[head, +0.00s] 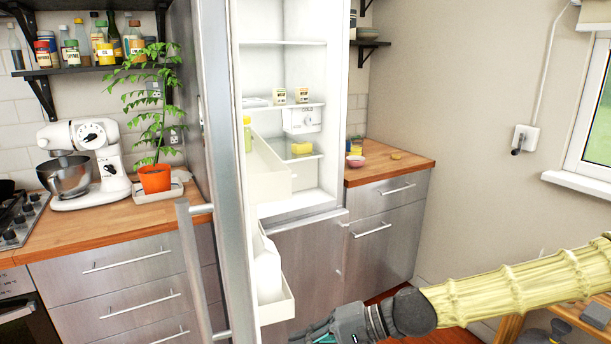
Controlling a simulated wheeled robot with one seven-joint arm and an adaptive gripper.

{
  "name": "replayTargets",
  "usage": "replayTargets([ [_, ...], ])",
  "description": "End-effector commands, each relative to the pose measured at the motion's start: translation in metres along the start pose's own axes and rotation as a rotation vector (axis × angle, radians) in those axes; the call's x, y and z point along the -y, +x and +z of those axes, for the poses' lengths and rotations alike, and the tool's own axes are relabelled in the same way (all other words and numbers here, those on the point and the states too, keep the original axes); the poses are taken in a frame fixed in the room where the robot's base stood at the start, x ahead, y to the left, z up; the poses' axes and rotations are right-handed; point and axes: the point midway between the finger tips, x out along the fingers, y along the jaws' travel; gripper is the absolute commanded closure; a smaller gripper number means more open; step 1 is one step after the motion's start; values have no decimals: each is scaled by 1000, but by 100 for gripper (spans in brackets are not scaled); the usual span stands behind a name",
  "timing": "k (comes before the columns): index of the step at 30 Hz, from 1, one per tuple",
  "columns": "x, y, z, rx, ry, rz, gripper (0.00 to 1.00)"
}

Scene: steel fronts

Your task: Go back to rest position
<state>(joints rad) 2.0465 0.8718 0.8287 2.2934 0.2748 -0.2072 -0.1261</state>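My arm comes in from the lower right in a pale yellow ribbed sleeve. It ends in a dark grey wrist with my gripper (322,334) at the bottom edge of the head view. The fingers are mostly cut off by the frame, so I cannot tell whether they are open or shut or hold anything. The gripper is in front of the fridge's lower steel front (305,262), low and right of the open fridge door (222,150).
The open fridge (285,75) holds small cartons and a yellow item. Its door bins (268,185) stick out; a white jug (267,268) stands in the lower one. Counters flank it, with a mixer (95,160) and potted plant (155,178) left. Wall and window are right.

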Motion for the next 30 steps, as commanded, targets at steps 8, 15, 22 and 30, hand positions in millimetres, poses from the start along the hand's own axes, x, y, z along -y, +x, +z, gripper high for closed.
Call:
replayTargets([
  [8, -134, 50, 23, -31, 72, 274, 100],
  [15, -242, 56, 52, -61, 83, 503, 100],
  [22, -331, 36, 82, -87, 47, 714, 100],
  [30, -411, -14, 111, -113, -48, 940, 100],
])
